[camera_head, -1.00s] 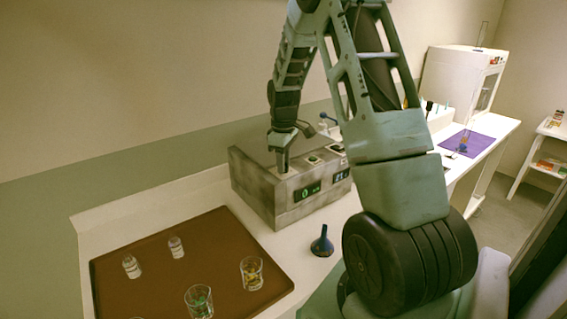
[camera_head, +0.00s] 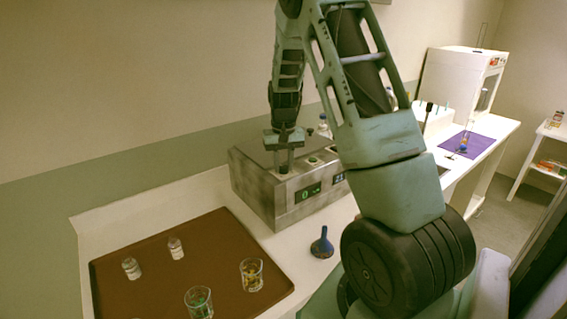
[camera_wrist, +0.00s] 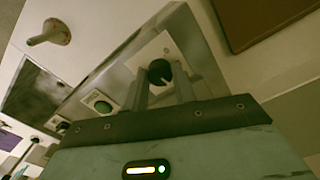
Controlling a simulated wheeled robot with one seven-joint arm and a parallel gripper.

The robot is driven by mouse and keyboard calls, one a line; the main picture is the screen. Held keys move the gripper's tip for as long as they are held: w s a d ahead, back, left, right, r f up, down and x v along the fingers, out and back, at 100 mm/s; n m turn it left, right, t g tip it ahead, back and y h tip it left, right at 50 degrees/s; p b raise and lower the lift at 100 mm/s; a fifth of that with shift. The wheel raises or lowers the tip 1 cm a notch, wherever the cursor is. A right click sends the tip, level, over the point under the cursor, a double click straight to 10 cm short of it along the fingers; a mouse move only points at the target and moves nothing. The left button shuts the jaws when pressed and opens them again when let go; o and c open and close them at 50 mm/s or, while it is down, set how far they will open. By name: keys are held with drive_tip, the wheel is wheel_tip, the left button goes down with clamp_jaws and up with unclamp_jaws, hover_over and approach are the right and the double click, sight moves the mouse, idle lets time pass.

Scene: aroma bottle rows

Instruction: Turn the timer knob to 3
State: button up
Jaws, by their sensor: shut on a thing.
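The timer knob (camera_wrist: 158,72) is dark and round, on a light plate on top of a grey metal box. In the wrist view, my gripper (camera_wrist: 161,77) has one finger on each side of the knob and is shut on it. The box (camera_head: 256,189) has a front display (camera_head: 308,192) with green marks too small to read surely. The number the knob points to cannot be told.
A green button (camera_wrist: 102,107) sits on the box top beside the knob. A brown tray (camera_head: 130,262) with vials and glasses lies left. A purple mat (camera_head: 478,142) is on the right counter.

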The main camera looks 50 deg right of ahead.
sight(284, 166)
drive_tip(key=m+p, duration=0.1)
drive_tip(key=m, duration=0.5)
drive_tip(key=shift+m, duration=0.4)
idle(0.4)
drive_tip(key=o, duration=1)
drive_tip(key=shift+r, duration=0.1)
wheel_tip(284, 166, up, 17)
drive_tip(key=b, duration=0.3)
drive_tip(key=shift+r, duration=0.15)
